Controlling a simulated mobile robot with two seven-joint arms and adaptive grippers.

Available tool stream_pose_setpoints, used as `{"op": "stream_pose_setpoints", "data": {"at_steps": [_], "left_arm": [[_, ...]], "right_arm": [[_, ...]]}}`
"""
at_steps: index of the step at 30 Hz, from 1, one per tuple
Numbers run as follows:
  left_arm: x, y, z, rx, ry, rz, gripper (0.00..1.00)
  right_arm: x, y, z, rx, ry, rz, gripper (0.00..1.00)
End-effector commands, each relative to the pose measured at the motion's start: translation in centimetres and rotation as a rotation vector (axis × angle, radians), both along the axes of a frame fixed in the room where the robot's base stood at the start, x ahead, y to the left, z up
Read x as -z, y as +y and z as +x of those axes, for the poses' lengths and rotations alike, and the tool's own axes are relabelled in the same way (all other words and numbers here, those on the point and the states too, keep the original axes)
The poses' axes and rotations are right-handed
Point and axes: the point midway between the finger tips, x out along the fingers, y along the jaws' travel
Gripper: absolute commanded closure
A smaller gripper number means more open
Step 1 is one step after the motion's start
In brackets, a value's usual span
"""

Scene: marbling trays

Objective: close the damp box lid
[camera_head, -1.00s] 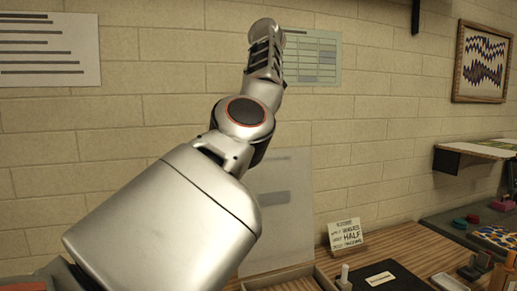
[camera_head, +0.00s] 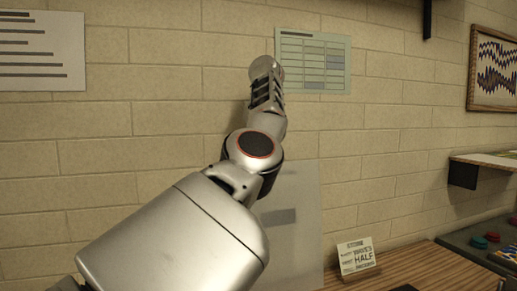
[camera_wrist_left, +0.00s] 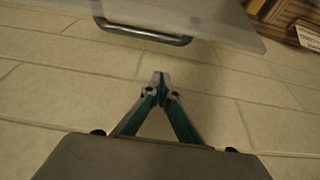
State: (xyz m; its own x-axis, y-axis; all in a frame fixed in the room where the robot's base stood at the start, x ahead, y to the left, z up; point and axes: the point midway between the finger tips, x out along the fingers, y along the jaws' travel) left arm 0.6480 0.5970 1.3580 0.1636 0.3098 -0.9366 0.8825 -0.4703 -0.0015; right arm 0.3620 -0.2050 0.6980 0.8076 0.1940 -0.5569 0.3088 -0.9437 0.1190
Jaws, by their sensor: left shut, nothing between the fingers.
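The damp box lid (camera_head: 305,225) is a pale translucent panel standing upright, raised in front of the brick wall. It carries a grey bar handle (camera_head: 280,216). My arm hides the lid's left part. In the left wrist view the lid (camera_wrist_left: 225,22) crosses the top, with its handle (camera_wrist_left: 145,34) beyond my fingers. My left gripper (camera_wrist_left: 159,78) is shut and empty, apart from the handle in that picture. In the head view my left arm reaches up past the lid, and I cannot make out the fingertips there. The box body is not visible. My right gripper is not in view.
A small sign (camera_head: 356,257) stands on the wooden table (camera_head: 420,270) right of the lid. A wall shelf (camera_head: 485,167) and a dark surface with red and teal items (camera_head: 485,239) lie further right. A chart (camera_head: 318,62) hangs on the wall behind my arm.

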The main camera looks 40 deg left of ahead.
Motion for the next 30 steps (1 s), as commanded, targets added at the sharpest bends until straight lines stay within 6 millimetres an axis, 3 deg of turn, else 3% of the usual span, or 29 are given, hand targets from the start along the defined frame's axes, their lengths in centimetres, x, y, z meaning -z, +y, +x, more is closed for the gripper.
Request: {"op": "stream_pose_setpoints", "data": {"at_steps": [4,15,30], "left_arm": [[3.1,0.9,0.5,-0.001,0.001,-0.001,1.00],[2.7,-2.3,-1.1,-0.001,-0.004,-0.001,1.00],[2.7,-2.7,-1.4,-0.001,-0.001,0.001,1.00]], "right_arm": [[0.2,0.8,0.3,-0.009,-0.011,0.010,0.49],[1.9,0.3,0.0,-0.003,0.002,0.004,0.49],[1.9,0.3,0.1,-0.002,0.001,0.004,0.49]]}}
